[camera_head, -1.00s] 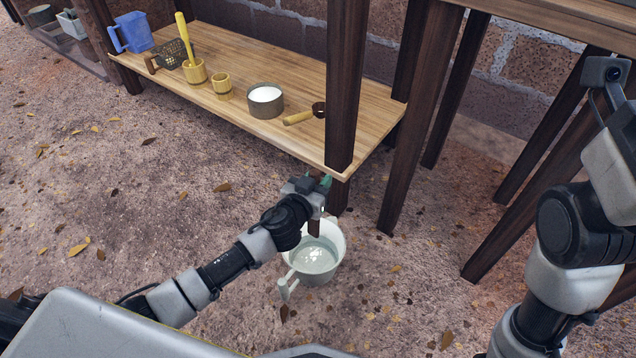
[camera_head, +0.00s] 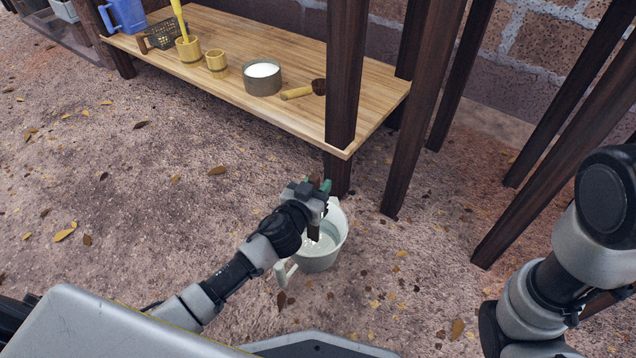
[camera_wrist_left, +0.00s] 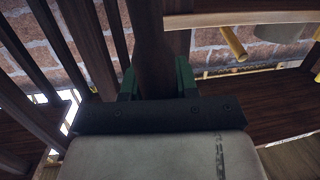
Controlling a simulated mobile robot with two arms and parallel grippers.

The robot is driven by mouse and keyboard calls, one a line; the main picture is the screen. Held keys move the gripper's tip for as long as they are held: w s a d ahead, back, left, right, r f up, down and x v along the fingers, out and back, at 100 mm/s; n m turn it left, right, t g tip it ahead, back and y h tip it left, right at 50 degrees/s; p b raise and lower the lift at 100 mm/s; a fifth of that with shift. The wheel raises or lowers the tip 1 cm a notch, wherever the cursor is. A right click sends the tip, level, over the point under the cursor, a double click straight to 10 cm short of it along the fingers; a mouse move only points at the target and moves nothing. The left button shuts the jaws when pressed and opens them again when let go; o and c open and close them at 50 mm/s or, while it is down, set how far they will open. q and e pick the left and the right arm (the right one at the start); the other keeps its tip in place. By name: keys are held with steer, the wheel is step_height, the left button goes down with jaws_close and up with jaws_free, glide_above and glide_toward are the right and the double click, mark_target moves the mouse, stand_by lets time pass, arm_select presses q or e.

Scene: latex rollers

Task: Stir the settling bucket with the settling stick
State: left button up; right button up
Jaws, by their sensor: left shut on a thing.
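The settling bucket (camera_head: 327,259) is a pale pot with a side handle and clear liquid inside. It stands on the ground in front of the shelf's near corner. My left gripper (camera_head: 322,189) is above the bucket, shut on the settling stick (camera_head: 314,232), a dark brown wooden piece pointing down into the bucket's opening. The gripper and wrist hide part of the bucket. In the left wrist view the stick (camera_wrist_left: 151,45) runs between the green fingers. Its lower tip is not clear to see. My right arm is at the lower right, its gripper out of frame.
A low wooden shelf (camera_head: 300,118) stands behind, with a dark front leg close to the bucket. It holds a grey pot of white liquid (camera_head: 262,80), a ladle (camera_head: 300,91), wooden cups and a blue jug (camera_head: 127,15). Table legs stand to the right. Leaf-strewn ground on the left is clear.

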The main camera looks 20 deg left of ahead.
arm_select(q)
steer(key=shift+s+f+b, duration=0.15)
steer(key=shift+f+b, duration=0.55)
steer(key=shift+f, duration=0.3)
steer(key=shift+s+f+b, duration=0.15)
steer(key=shift+f+b, duration=0.55)
steer(key=shift+f, duration=0.25)
